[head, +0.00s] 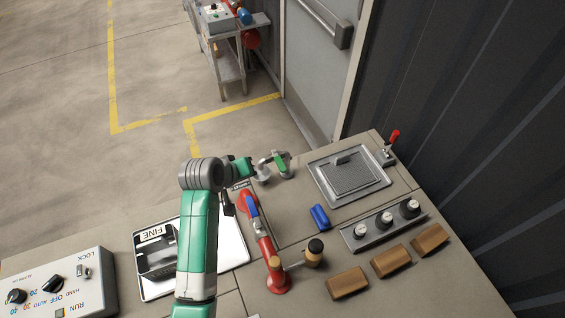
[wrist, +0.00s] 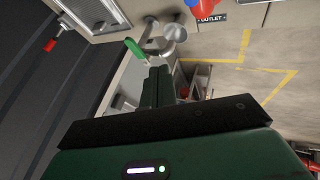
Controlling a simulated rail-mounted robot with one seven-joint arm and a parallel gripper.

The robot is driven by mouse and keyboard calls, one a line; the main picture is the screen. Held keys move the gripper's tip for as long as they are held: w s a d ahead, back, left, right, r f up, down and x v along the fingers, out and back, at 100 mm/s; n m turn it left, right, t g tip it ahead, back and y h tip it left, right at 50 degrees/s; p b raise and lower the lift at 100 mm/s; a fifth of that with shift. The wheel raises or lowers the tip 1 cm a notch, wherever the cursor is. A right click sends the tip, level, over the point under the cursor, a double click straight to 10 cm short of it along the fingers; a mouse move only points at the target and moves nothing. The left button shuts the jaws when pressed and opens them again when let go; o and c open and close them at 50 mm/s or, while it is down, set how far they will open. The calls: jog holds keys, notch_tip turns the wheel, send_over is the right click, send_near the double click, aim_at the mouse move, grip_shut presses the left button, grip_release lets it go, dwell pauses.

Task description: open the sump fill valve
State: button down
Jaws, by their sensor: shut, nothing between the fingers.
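A small valve with a green lever (head: 281,163) and grey metal body stands near the far edge of the bench; I take it to be the sump fill valve, though no label naming it is readable. In the wrist view its green lever (wrist: 135,48) points to the upper left from a grey pipe, with a round grey part (wrist: 175,32) beside it. My gripper (wrist: 160,69) is shut and empty, its dark fingertips just short of the valve body. No clear contact shows. In the head view my gripper is largely hidden around the wrist.
A red pipe with a blue lever (head: 252,208) runs along the bench near my arm. A framed hatch (head: 348,177) lies to the right, with a red-tipped switch (head: 393,138) behind it. Several knobs, wooden blocks and a blue block (head: 319,217) occupy the right front. Open floor lies beyond.

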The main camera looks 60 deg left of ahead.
aim_at(279, 160)
jog(key=w+a+f+b, duration=0.1)
jog(key=w+a+f, duration=0.1)
jog(key=w+f, duration=0.6)
jog(key=shift+w+a+b, duration=0.3)
jog(key=shift+w+a, duration=0.05)
jog(key=shift+w, duration=0.3)
